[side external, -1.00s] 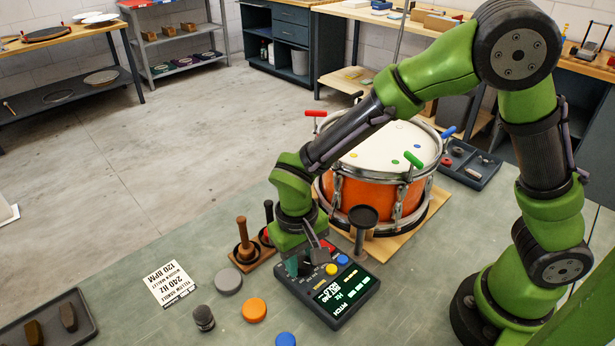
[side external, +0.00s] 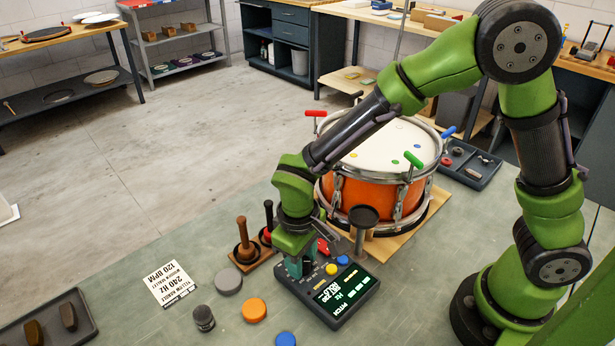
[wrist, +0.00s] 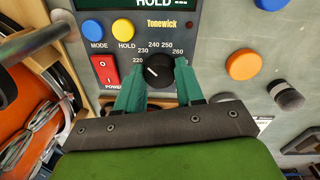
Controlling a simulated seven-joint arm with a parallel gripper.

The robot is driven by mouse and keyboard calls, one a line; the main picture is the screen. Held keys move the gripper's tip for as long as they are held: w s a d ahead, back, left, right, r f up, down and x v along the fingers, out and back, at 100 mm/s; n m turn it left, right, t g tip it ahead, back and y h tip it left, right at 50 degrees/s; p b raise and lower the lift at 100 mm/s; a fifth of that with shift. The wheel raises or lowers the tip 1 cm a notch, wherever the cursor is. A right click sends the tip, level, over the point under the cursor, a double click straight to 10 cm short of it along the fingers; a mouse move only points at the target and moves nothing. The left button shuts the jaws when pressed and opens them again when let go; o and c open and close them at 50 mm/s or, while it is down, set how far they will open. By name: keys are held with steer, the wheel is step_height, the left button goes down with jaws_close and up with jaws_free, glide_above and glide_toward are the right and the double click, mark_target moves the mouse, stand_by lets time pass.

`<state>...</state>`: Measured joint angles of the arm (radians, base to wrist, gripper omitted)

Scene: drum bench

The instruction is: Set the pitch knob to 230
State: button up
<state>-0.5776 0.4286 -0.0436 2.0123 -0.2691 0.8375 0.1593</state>
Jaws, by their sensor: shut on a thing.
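The black pitch knob (wrist: 158,70) is on the dark tuner box (side external: 345,308), below a printed scale from 220 to 260. Its white mark points to the upper left, near the 230 label (wrist: 143,51). My gripper (wrist: 158,84) has its teal fingers closed on either side of the knob; it also shows over the box's far left part in the side view (side external: 296,266). The lit PITCH display (side external: 346,289) has green and yellow digits upside down in the side view, too small to read surely.
A red power switch (wrist: 105,70), a blue MODE button (wrist: 95,30) and a yellow HOLD button (wrist: 124,29) sit near the knob. An orange drum (side external: 365,190) and a dark round pad on a stand (side external: 363,215) are close by. Discs lie left of the box.

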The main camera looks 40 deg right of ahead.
mark_target(305, 267)
steer(key=o, duration=1)
steer(key=shift+o, duration=0.2)
step_height(305, 267, up, 17)
steer(key=shift+a, duration=0.45)
steer(key=s+d+r+m+t+y, duration=0.1)
steer(key=s+d+r+m+t, duration=0.1)
steer(key=d, duration=0.6)
steer(key=s+d+r+m+t+y, duration=0.1)
steer(key=s+d+m+t, duration=0.3)
steer(key=s+d, duration=0.3)
steer(key=shift+d+r+t+y, duration=0.3)
steer(key=shift+d+r+t, duration=0.05)
steer(key=shift+t, duration=0.25)
